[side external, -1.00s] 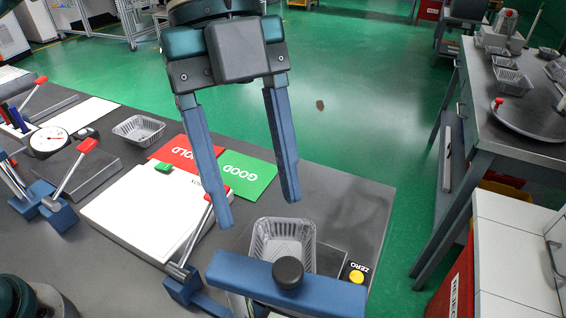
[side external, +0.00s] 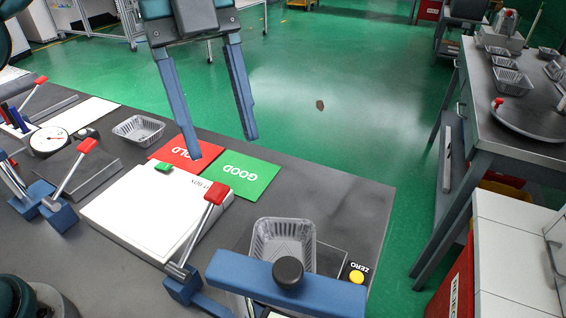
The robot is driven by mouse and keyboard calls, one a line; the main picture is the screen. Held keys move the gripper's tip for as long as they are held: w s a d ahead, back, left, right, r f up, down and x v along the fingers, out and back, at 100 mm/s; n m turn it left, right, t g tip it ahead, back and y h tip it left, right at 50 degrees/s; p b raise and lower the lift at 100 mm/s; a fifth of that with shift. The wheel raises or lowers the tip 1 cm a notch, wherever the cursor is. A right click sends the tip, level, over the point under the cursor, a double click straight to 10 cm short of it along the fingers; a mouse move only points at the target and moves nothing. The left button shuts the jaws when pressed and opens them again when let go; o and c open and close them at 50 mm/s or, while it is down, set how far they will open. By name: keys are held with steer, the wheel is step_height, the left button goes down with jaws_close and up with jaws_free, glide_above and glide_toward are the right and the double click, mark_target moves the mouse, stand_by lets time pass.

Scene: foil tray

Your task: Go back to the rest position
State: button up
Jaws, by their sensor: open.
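My gripper (side external: 223,146) is open, its two blue fingers pointing down with nothing between them. It hangs in the air at the top centre of the view, in front of the red HOLD card and the green GOOD card as seen from here. A foil tray (side external: 260,239) sits at the front right of the bench, partly hidden behind a blue bar with a black knob. Another foil tray (side external: 139,129) lies on the bench at the back left.
A white box (side external: 140,215) lies mid-bench with a red-handled clamp (side external: 214,194) beside it. The green GOOD card (side external: 241,175) and red HOLD card (side external: 183,154) lie behind. A round dial gauge (side external: 48,142) stands at left. A yellow ZERO button (side external: 356,277) is at front right.

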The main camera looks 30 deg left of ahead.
steer(key=s+a+r+n+t, duration=0.4)
steer(key=s+a+n, duration=0.2)
steer(key=a+n, duration=0.3)
steer(key=s+a+f+n+t+y, duration=0.2)
steer(key=a+f+n, duration=0.1)
steer(key=f+n, duration=0.3)
steer(key=s+a+f+n+t+y, duration=0.1)
steer(key=s+a+f+n, duration=0.1)
steer(key=f+n, duration=0.4)
steer(key=a+n, duration=0.1)
steer(key=n, duration=0.3)
steer(key=shift+s+a+t+y, duration=0.15)
steer(key=shift+a+t+y, duration=0.25)
